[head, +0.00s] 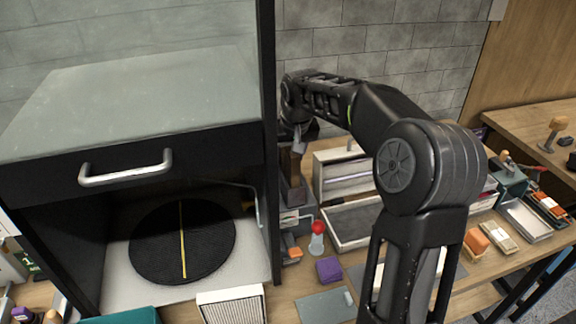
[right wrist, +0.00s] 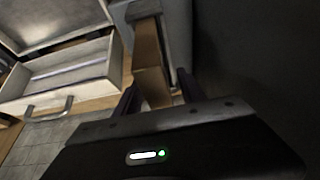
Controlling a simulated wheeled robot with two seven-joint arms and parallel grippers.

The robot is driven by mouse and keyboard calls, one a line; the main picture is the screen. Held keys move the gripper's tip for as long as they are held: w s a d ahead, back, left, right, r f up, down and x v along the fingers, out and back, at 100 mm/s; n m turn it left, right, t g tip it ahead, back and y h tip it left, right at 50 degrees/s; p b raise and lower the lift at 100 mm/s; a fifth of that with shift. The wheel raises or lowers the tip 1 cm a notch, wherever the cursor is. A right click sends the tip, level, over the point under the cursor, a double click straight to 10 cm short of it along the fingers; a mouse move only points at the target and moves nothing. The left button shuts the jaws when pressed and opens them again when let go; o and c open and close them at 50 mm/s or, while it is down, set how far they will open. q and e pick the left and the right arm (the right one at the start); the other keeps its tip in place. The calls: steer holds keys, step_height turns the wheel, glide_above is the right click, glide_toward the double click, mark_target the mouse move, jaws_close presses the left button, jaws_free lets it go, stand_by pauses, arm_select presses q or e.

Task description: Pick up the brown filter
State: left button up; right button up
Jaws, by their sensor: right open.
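The brown filter (right wrist: 150,68) is an upright brown block standing in a grey holder in the right wrist view. In the head view a brown part of it (head: 291,172) shows just below my right gripper, beside the black post of the cabinet. My right gripper (head: 298,142) is open. In the right wrist view its two dark fingers (right wrist: 159,88) stand on either side of the filter's lower part in the picture. I cannot tell whether they touch it. My left gripper is not in view.
A black cabinet (head: 190,160) with a silver handle and a round black mat (head: 182,242) stands at the left. A white pleated filter (head: 232,307), a red-topped bottle (head: 317,240) and a purple block (head: 329,269) are in front. A drawer box (right wrist: 70,75) is beside the holder.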

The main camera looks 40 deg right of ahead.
steer(key=shift+f, duration=0.25)
stand_by(0.4)
jaws_close()
stand_by(0.5)
